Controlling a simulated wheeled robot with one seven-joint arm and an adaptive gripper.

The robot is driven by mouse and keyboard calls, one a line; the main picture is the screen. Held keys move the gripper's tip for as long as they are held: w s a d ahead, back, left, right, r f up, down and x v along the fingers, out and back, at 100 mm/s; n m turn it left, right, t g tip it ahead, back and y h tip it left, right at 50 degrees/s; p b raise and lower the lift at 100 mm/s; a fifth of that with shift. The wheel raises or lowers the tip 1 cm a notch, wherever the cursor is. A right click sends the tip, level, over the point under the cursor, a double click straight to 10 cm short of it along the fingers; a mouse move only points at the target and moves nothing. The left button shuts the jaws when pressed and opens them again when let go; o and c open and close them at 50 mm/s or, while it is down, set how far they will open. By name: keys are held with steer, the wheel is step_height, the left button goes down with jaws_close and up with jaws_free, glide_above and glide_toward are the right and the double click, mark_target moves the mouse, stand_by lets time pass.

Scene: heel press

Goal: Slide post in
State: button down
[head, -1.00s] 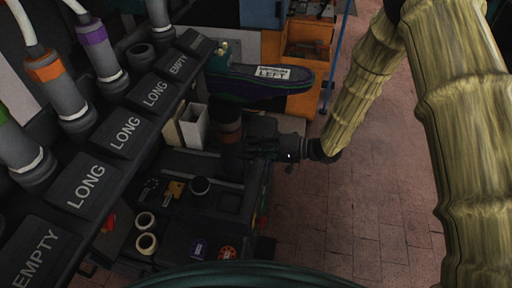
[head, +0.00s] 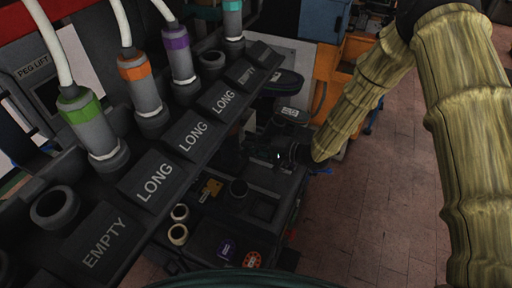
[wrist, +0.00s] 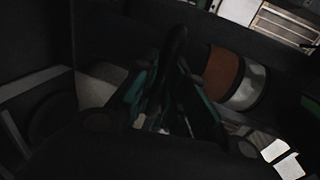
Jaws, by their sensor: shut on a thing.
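My gripper (head: 256,148) is low beside the dark press bench, partly lost in shadow in the head view. In the wrist view its green-sided fingers (wrist: 172,85) close on a dark rounded piece (wrist: 177,42), which looks like a handle. A post (wrist: 224,74) with a copper band and a silver band lies just right of the fingers, tilted in that view. I cannot tell whether the handle and post are joined. A dark shoe form (head: 283,82) with a pale label stands beyond my gripper. The post's socket cannot be made out.
A sloped dark rack (head: 150,180) with blocks marked LONG and EMPTY runs along the left. Tubes with green (head: 85,108), orange (head: 138,68) and purple collars stand behind it. Brick floor (head: 400,190) at right is clear.

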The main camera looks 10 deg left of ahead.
steer(key=shift+a+r, duration=0.1)
steer(key=shift+a, duration=0.05)
steer(key=c, duration=1.5)
jaws_free()
steer(key=shift+w+a, duration=0.1)
steer(key=shift+a, duration=0.05)
steer(key=shift+o, duration=0.2)
steer(key=shift+d, duration=0.25)
steer(key=v, duration=1.1)
steer(key=shift+d, duration=0.35)
steer(key=shift+r, duration=0.1)
